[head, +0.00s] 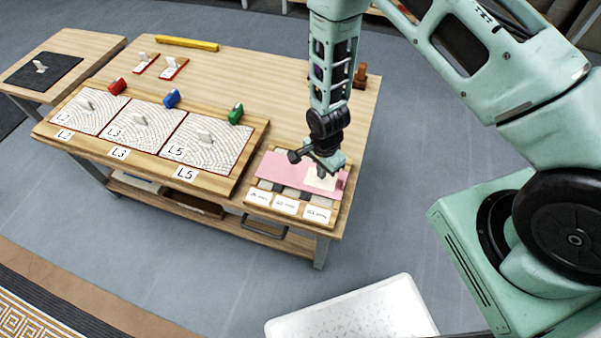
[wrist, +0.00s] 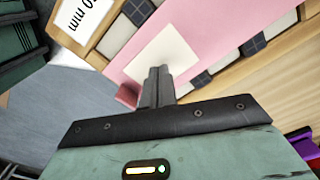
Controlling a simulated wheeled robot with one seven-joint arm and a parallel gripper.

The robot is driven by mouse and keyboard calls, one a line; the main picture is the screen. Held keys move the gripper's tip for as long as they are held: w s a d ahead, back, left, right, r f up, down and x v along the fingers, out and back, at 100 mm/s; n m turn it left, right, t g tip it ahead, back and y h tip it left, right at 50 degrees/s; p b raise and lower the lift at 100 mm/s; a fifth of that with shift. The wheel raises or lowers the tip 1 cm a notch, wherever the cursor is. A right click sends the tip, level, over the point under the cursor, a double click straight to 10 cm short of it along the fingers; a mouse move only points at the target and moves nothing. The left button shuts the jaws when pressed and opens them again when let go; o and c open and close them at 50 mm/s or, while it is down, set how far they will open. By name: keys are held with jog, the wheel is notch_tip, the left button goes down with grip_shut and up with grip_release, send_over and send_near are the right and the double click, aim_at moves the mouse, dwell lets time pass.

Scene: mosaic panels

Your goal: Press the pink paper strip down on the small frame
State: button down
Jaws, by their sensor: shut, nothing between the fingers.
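The pink paper strip (head: 283,172) lies across the small frame (head: 257,207), a wooden frame at the table's right front corner. It also crosses the wrist view (wrist: 215,22). A cream square (head: 313,182) lies on the strip's right part and shows beyond my fingertips in the wrist view (wrist: 172,52). My gripper (head: 322,174) is shut and empty, pointing down over the cream square. In the wrist view my fingers (wrist: 159,72) overlap the square's near edge; I cannot tell whether they touch it. A darker pink end piece (wrist: 127,95) shows beside the fingers.
Dark and pale tiles show around the strip, with white label cards (head: 286,205) along the frame's front. A larger three-panel board (head: 225,185) stands to the left, with red, blue and green blocks (head: 235,114) behind it. A yellow bar (head: 187,43) lies at the back.

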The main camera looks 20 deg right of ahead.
jog(key=shift+f+b, duration=0.6)
jog(key=shift+f, duration=0.25)
jog(key=shift+r, duration=0.15)
dwell(0.5)
notch_tip(320, 180, up, 8)
jog(key=p, duration=0.6)
dwell(0.7)
jog(key=s+a+r+n+y, duration=0.1)
jog(key=s+a+r+n, duration=0.15)
jog(key=r, duration=0.55)
jog(key=s+a+r+n, duration=0.2)
jog(key=a+r+n, duration=0.15)
jog(key=r, duration=0.35)
jog(key=s+a+r+n+y, duration=0.1)
jog(key=s+a+r+n, duration=0.2)
jog(key=r, duration=0.5)
jog(key=s+d+r+n+h+p, duration=0.1)
jog(key=s+d+r+n, duration=0.1)
jog(key=s+r+n, duration=0.9)
jog(key=shift+s+d+r+n, duration=0.4)
jog(key=shift+s+r, duration=0.4)
jog(key=shift+r, duration=0.05)
